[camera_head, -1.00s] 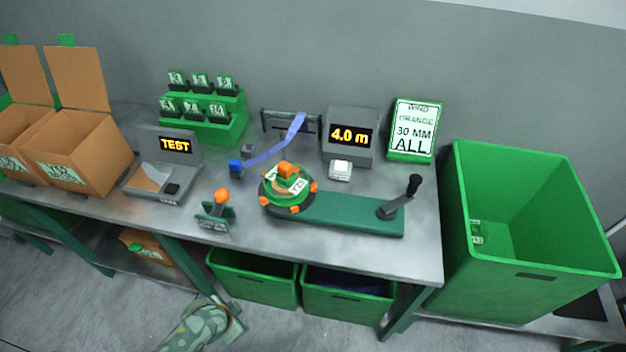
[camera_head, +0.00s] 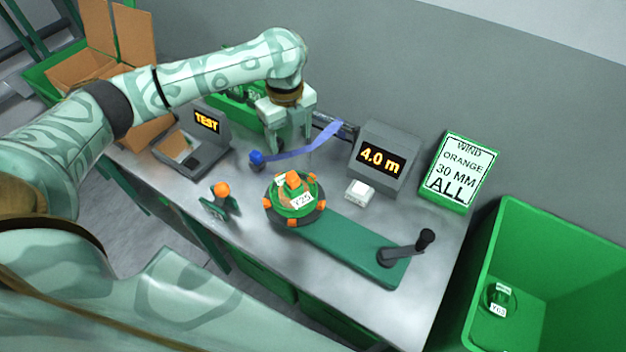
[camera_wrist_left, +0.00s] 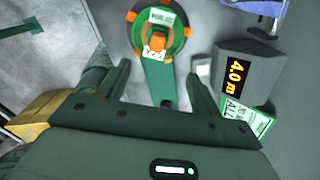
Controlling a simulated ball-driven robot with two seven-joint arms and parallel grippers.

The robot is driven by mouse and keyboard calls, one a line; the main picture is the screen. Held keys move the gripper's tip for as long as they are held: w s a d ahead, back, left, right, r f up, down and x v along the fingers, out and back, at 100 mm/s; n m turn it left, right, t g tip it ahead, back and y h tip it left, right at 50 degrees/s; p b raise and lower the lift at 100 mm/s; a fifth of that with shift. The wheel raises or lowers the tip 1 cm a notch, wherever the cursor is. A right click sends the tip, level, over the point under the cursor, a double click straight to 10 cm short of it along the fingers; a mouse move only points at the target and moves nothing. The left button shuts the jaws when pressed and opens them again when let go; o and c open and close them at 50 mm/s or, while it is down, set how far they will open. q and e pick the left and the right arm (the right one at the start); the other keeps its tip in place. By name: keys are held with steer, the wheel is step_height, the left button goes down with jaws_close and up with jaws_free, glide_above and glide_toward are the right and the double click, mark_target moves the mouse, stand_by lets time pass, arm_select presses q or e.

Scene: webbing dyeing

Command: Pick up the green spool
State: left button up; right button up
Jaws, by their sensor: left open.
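A green spool (camera_head: 285,206) with a white tag and an orange hub sits on the round, orange-knobbed end of a green winder (camera_head: 350,243) on the table. The spool also shows in the left wrist view (camera_wrist_left: 174,22), beyond the fingertips. My left gripper (camera_head: 290,143) is open and empty, pointing down above the table, behind the spool in the head view and apart from it. In the left wrist view its two fingers (camera_wrist_left: 158,78) stand wide apart. Another small green spool-like item (camera_head: 501,298) with a tag lies in the green bin. My right gripper is not in view.
A blue-ended strap (camera_head: 300,148) runs near my left gripper. An orange-knobbed stand (camera_head: 221,193) is left of the spool. A grey "4.0 m" display (camera_head: 383,158), a white button box (camera_head: 359,190) and a crank (camera_head: 408,249) are to the right.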

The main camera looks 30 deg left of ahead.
arm_select(q)
steer(key=b, duration=0.3)
glide_above(292, 175)
step_height(292, 175, down, 7)
steer(key=shift+s+a+r, duration=0.15)
steer(key=f+b, duration=0.1)
steer(key=f, duration=0.2)
steer(key=shift+w, duration=0.2)
steer(key=shift+s+f, duration=0.1)
steer(key=shift+f, duration=0.35)
step_height(292, 175, down, 5)
steer(key=b, duration=0.2)
steer(key=shift+f+b, duration=0.1)
steer(key=shift+b, duration=0.2)
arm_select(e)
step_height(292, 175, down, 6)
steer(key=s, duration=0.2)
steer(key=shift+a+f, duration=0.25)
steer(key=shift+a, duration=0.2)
arm_select(q)
steer(key=shift+d, duration=0.2)
jaws_close()
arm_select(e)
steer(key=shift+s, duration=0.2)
